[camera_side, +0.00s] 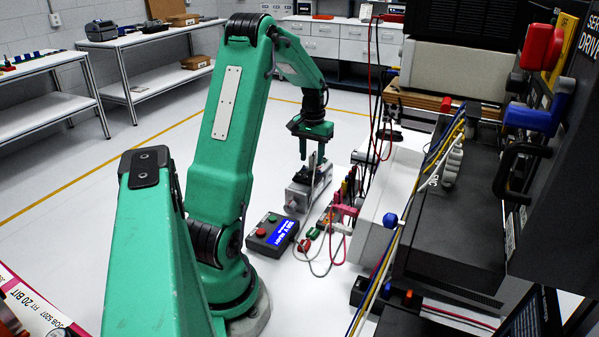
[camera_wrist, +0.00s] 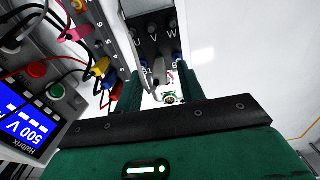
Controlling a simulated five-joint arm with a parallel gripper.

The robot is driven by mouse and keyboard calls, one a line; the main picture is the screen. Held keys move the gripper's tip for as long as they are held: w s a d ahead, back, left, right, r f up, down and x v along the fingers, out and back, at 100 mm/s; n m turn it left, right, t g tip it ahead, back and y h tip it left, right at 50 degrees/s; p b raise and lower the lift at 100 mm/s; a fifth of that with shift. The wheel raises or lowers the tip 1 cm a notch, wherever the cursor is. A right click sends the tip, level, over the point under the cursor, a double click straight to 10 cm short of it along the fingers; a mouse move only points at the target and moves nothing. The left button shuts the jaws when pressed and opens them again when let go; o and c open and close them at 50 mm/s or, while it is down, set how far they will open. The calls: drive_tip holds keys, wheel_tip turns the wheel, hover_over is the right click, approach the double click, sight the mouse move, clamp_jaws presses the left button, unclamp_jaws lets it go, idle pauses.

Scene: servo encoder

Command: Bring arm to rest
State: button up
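My green gripper (camera_side: 312,152) points down above a silver motor-like unit (camera_side: 308,190) on the white surface. In the wrist view my gripper's two green fingers (camera_wrist: 158,92) stand apart with a gap between them. I cannot tell whether either touches a finger. A dark block marked U V W (camera_wrist: 152,35) lies just beyond the fingertips. My arm is bent forward and down, not folded.
A tester with a blue display (camera_side: 283,232) sits left of the cable terminals (camera_side: 335,215). It also shows in the wrist view (camera_wrist: 25,120), reading 500 V. Red and black leads hang nearby. Dark equipment (camera_side: 455,215) crowds the right. Open floor (camera_side: 110,200) lies left.

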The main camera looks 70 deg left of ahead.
drive_tip(key=shift+r, duration=3.3)
